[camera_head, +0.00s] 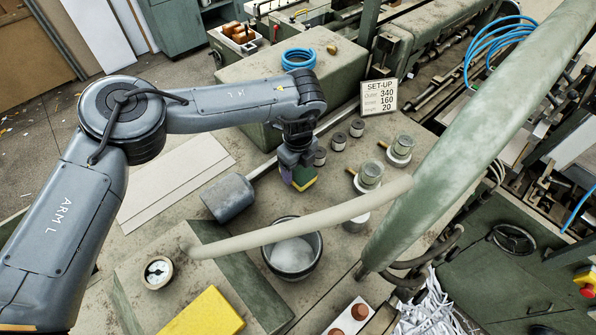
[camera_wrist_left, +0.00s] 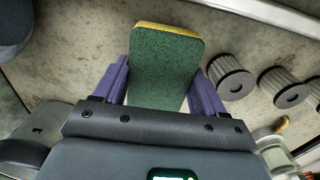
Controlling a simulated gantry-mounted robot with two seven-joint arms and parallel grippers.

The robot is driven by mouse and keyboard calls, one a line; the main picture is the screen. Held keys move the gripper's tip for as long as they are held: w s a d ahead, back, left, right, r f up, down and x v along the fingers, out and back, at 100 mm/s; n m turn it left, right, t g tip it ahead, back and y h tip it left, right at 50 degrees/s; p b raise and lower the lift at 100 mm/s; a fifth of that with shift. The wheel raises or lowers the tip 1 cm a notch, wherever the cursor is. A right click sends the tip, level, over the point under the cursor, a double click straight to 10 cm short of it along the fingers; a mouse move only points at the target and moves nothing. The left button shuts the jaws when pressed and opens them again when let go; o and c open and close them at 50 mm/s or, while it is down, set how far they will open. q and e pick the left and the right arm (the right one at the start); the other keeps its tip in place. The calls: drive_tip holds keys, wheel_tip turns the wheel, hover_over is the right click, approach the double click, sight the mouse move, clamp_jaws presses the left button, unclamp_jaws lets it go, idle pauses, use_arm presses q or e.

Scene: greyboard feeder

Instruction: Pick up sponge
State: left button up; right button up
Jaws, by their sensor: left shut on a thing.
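The sponge (camera_head: 304,178), with a green face and a yellow edge, shows in the head view at the fingertips of my left gripper (camera_head: 298,177). In the left wrist view the sponge (camera_wrist_left: 167,60) stands between the two purple fingers of my left gripper (camera_wrist_left: 161,75), one on each side of it. The gripper is shut on it. The fingers and the gripper body hide part of the sponge in the head view. I cannot tell whether its lower edge touches the table. My right gripper is not in view.
A grey mallet-like head (camera_head: 228,198) lies left of the sponge. Small ribbed cylinders (camera_head: 338,141) and glass jars (camera_head: 370,173) stand to its right. A dark bowl (camera_head: 292,255) sits in front, under a pale curved hose (camera_head: 300,222). A yellow block (camera_head: 205,314) lies at the front.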

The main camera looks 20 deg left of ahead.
use_arm(q)
wheel_tip(320, 180, up, 3)
drive_tip(key=shift+d+f+b, duration=0.15)
drive_tip(key=shift+f+b, duration=0.05)
drive_tip(key=shift+b, duration=0.35)
drive_tip(key=d+r, duration=0.2)
drive_tip(key=d, duration=0.1)
drive_tip(key=d+r+b, duration=0.1)
drive_tip(key=d+r, duration=0.1)
drive_tip(key=d, duration=0.1)
drive_tip(key=d+r, duration=0.2)
drive_tip(key=d, duration=0.2)
drive_tip(key=shift+s+d+r+b, duration=0.1)
drive_tip(key=shift+s+b, duration=0.3)
drive_tip(key=shift+c, duration=0.6)
drive_tip(key=shift+s+d+r, duration=0.1)
drive_tip(key=shift+d+r, duration=0.2)
drive_tip(key=shift+d, duration=0.25)
